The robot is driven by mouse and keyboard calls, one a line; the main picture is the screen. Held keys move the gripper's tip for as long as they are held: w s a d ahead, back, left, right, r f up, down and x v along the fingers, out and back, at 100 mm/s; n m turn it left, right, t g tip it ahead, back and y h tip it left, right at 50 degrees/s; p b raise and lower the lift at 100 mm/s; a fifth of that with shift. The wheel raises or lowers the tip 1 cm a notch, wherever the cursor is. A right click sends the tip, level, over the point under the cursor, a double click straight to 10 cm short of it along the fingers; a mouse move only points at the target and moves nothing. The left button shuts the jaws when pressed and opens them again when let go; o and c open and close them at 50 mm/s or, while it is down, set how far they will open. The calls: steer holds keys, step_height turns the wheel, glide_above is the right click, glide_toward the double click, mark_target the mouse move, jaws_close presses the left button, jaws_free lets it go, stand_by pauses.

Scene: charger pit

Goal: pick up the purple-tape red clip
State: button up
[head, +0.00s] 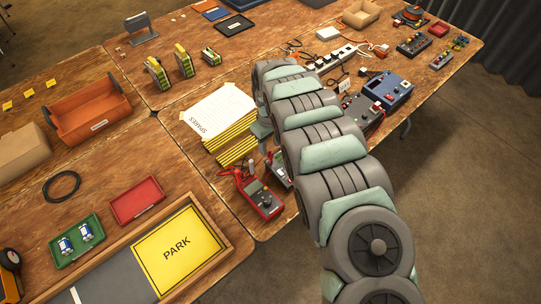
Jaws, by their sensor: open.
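I cannot make out a red clip with purple tape in the head view. Red leads (229,172) lie by the red multimeter (262,200) near the table's front edge, too small to show any tape. My arm reaches from the bottom right over the table and bends down at its far end. My gripper (263,146) shows only in part, just left of the arm, beside the yellow-edged stack marked SPARES (219,112). Its jaws are open, and nothing shows between them. My arm hides the table behind it.
A grey device (278,170) stands right of the red multimeter, partly behind my arm. A blue device (388,90), a power strip (336,57) and cables lie beyond the arm. Left are an orange bin (88,108), a red tray (136,200) and a green tray (75,240).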

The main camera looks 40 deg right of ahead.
mark_target(270, 153)
steer(key=shift+d+f+b, duration=0.15)
steer(key=shift+f+b, duration=0.2)
steer(key=shift+f, duration=2.4)
steer(key=shift+c, duration=0.3)
jaws_close()
